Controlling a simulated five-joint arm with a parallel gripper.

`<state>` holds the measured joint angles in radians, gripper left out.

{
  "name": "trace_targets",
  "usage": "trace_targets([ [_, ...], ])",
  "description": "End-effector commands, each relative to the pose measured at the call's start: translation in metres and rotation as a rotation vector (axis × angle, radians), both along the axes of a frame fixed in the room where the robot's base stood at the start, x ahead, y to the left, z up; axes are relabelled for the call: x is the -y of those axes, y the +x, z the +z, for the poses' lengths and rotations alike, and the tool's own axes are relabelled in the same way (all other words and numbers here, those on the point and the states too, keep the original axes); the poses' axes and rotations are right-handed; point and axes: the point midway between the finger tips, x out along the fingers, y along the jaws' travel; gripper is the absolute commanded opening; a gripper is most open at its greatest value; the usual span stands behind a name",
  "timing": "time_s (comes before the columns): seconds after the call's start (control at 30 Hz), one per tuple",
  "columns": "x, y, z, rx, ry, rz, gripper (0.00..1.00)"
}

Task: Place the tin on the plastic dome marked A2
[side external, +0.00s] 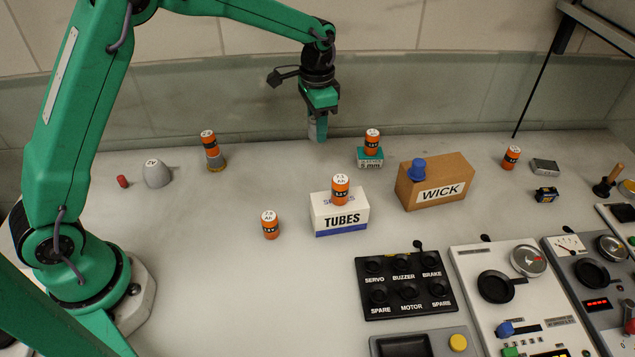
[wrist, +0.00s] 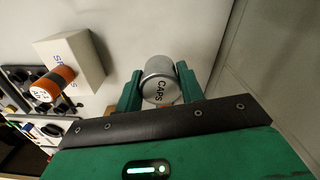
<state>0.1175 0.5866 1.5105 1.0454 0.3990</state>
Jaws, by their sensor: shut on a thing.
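The tin (wrist: 158,80) is a short silver-grey cylinder with CAPS on its end. In the wrist view it sits between both green fingers of my gripper (wrist: 158,92). In the side view my gripper (side external: 318,128) points down at the back of the bench, shut on the tin, which is mostly hidden by the fingers and held above the bench. Nothing rests on the dome.
An orange cylinder on a grey and yellow base (side external: 216,162) stands between dome and gripper. A small red piece (side external: 122,181) lies left of the dome. Control panels fill the front right.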

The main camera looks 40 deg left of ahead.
Motion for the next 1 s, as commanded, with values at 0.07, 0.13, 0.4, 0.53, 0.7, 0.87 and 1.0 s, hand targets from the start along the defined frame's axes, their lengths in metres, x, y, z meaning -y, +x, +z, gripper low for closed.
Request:
trace_targets([
  [0.07, -0.009, -0.006, 0.006, 0.002, 0.0, 0.006, 0.15],
  [0.13, -0.019, -0.012, 0.011, 0.003, -0.001, 0.011, 0.15],
  [0.4, -0.065, -0.053, 0.036, 0.004, 0.0, 0.037, 0.15],
  [0.53, -0.087, -0.079, 0.046, 0.004, 0.0, 0.051, 0.15],
  [0.7, -0.111, -0.114, 0.056, 0.004, 0.0, 0.067, 0.15],
  [0.87, -0.13, -0.149, 0.063, 0.004, 0.0, 0.084, 0.15],
  [1.0, -0.142, -0.182, 0.067, 0.004, 0.0, 0.098, 0.15],
])
